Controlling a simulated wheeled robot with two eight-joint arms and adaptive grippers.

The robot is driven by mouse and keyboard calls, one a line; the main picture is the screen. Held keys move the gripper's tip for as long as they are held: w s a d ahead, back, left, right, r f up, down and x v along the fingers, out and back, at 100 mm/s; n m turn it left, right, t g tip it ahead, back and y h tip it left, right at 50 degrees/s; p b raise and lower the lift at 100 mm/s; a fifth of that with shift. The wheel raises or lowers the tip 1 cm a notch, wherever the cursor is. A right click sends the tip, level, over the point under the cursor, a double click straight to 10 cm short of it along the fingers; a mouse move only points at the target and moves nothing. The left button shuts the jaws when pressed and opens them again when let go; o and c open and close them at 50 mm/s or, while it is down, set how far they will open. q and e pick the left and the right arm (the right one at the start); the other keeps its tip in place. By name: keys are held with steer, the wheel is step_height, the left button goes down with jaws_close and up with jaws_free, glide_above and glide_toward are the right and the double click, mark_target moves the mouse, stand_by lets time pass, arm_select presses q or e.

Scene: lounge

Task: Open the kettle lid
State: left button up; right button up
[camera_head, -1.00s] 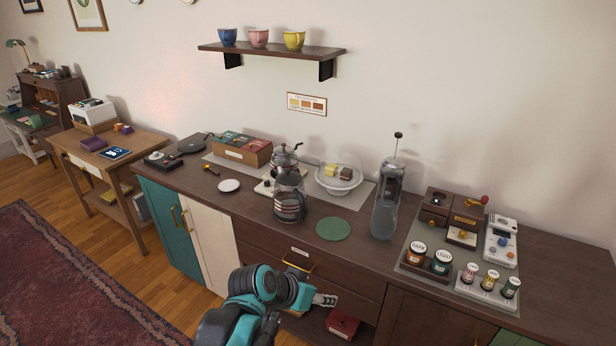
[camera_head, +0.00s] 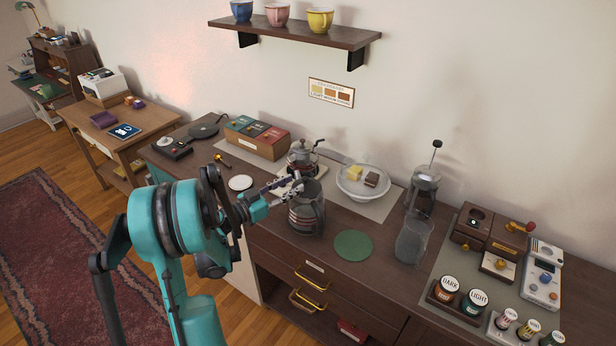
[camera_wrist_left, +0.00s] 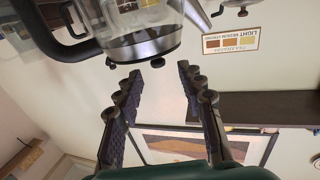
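A glass kettle (camera_head: 307,215) with metal bands stands upright on the dark counter, left of a green round mat. My left gripper (camera_head: 292,184) is at its upper left side, close to the rim; contact cannot be told. The gripper covers part of the kettle's top, so its lid does not show clearly. My right gripper is not in view.
A second glass pot (camera_head: 302,158) with a thin spout stands just behind. A glass cake stand (camera_head: 362,190), a French press (camera_head: 425,192) and a clear glass beaker (camera_head: 413,243) are to the right. The green mat (camera_head: 353,244) is bare. A white saucer (camera_head: 240,183) lies left.

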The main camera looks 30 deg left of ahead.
mark_target(303, 180)
arm_select(q)
steer(key=b+x, duration=0.1)
steer(key=x, duration=0.5)
steer(key=shift+d, duration=0.1)
steer(key=shift+s, duration=0.1)
jaws_close()
